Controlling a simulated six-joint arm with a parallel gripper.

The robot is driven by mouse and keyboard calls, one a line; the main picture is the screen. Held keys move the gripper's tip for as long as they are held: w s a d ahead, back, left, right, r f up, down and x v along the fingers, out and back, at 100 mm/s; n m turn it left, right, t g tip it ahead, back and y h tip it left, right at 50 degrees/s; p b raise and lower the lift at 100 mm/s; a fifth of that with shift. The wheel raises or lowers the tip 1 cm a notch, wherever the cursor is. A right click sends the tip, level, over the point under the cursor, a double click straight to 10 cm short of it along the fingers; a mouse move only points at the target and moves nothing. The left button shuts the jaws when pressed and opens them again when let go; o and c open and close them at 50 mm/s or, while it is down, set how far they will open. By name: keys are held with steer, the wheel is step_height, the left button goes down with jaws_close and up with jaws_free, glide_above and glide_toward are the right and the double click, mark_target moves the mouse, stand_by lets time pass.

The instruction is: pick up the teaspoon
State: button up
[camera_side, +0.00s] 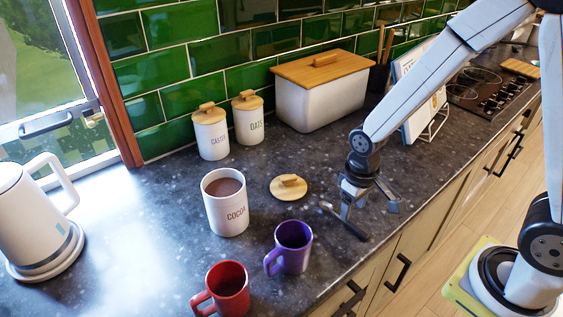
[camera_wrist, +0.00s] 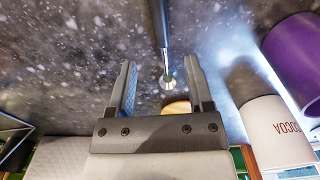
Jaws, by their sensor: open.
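The teaspoon (camera_side: 350,226) lies on the dark countertop near its front edge, with a dark handle and a small silvery end. In the wrist view the teaspoon (camera_wrist: 164,40) runs from the top edge down to between my fingers, apart from both. My gripper (camera_side: 369,208) is open and points down just above the counter, over the spoon's area. In the wrist view my gripper (camera_wrist: 160,65) has empty space on both sides of the spoon. In the side view one finger partly overlaps the spoon. I cannot tell the exact height above it.
A purple mug (camera_side: 292,248), red mug (camera_side: 228,291) and open cocoa canister (camera_side: 226,204) stand to the left. A wooden lid (camera_side: 289,187) lies close by. A bread bin (camera_side: 322,95) and book stand (camera_side: 424,100) are behind. The counter's front edge is near.

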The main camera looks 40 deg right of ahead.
mark_target(349, 222)
steer(key=shift+a+f, duration=0.15)
steer(key=shift+f, duration=2)
jaws_close()
